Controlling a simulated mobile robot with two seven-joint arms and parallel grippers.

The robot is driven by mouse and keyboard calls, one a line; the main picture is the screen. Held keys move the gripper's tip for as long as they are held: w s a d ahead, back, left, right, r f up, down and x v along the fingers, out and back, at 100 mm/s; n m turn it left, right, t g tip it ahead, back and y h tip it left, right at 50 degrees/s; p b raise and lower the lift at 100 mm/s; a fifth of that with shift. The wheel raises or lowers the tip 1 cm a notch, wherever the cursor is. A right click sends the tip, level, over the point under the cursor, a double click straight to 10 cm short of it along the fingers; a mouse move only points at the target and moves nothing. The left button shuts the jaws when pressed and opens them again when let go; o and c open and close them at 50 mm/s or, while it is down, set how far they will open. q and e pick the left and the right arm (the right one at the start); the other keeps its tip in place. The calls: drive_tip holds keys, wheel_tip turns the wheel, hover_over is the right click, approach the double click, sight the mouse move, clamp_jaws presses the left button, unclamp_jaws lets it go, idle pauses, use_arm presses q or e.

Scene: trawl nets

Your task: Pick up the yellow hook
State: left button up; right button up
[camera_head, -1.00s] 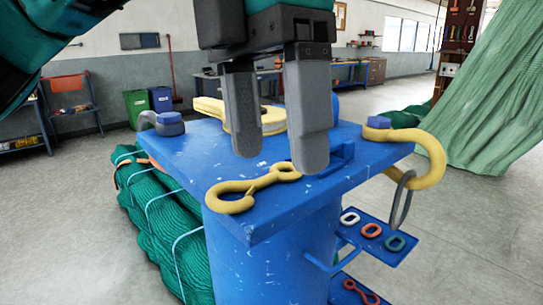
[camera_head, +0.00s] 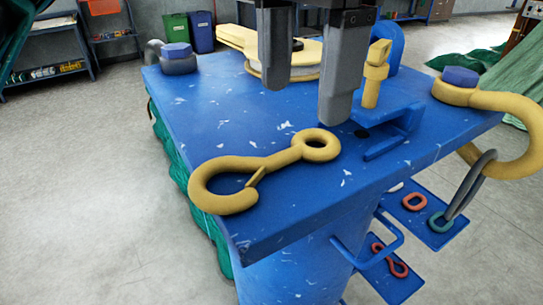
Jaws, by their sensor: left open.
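The yellow hook (camera_head: 272,163) lies flat on the blue table top (camera_head: 205,120), near its front edge. Its curved end points left and its ring eye is at the right. My left gripper (camera_head: 306,88) comes down from the top of the view, its two grey fingers apart with nothing between them. It appears above and beyond the hook, with the right fingertip near the ring eye in the picture. The fingers hide part of the yellow piece behind them. My right gripper does not show.
A larger yellow hook (camera_head: 522,120) with a grey link hangs at the right corner. A yellow pin (camera_head: 375,75) stands by a blue bracket (camera_head: 395,128). A blue bolt (camera_head: 176,51) sits at the far left corner. A lower blue shelf (camera_head: 437,232) holds links.

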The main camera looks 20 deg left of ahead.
sight(293, 149)
use_arm(q)
drive_tip(key=shift+s+a+f, duration=0.1)
drive_tip(key=shift+a+f, duration=0.05)
drive_tip(key=shift+f, duration=1.4)
drive_tip(key=shift+a+f, duration=0.1)
drive_tip(key=shift+f, duration=1.45)
drive_tip(key=shift+c, duration=0.4)
clamp_jaws()
drive_tip(key=shift+r, duration=0.1)
